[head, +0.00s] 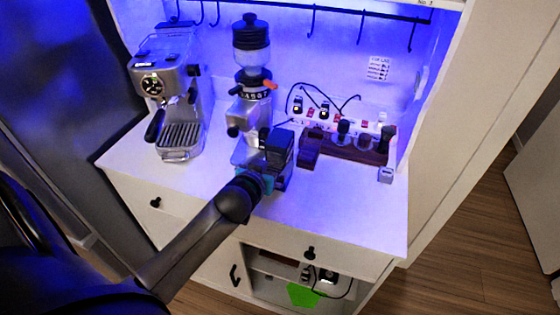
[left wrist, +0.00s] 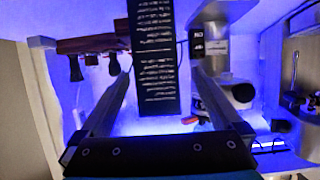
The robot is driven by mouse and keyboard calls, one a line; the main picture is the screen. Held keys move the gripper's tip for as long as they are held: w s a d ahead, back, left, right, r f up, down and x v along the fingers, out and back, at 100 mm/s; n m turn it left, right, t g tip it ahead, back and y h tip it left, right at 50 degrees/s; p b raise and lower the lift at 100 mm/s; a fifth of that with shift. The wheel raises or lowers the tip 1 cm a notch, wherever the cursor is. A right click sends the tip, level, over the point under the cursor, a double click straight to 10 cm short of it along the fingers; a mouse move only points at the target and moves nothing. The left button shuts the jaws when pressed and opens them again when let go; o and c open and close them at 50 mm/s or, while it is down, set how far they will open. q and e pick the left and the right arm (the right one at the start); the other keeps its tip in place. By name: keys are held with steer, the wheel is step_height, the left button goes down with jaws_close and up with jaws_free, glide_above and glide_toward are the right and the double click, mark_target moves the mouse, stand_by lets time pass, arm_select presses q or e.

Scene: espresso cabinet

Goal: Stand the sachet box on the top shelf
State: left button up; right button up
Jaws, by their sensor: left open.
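The sachet box (head: 280,148) appears to be the dark upright box on the white counter, just in front of the grinder's right side. In the left wrist view the black box with white lettering (left wrist: 156,55) stands between the fingers, with gaps on both sides. My left gripper (head: 268,160) is open around the box, not visibly pressing on it; it also shows in the left wrist view (left wrist: 160,74). The box's lower part is partly hidden by the gripper in the head view. The top shelf is not clearly in view. My right gripper is not in view.
The grinder (head: 252,60) stands close behind the gripper. The espresso machine (head: 165,85) is at the left. A wooden rack (head: 345,150) with dark-handled tools and a socket strip (head: 345,117) are at the right. Hooks hang from a rail (head: 310,10) above. The counter's front right is clear.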

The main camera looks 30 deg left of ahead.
arm_select(q)
steer(key=shift+x, duration=2.8)
steer(key=shift+d, duration=0.2)
steer(key=c, duration=1.5)
jaws_close()
steer(key=shift+r, duration=0.1)
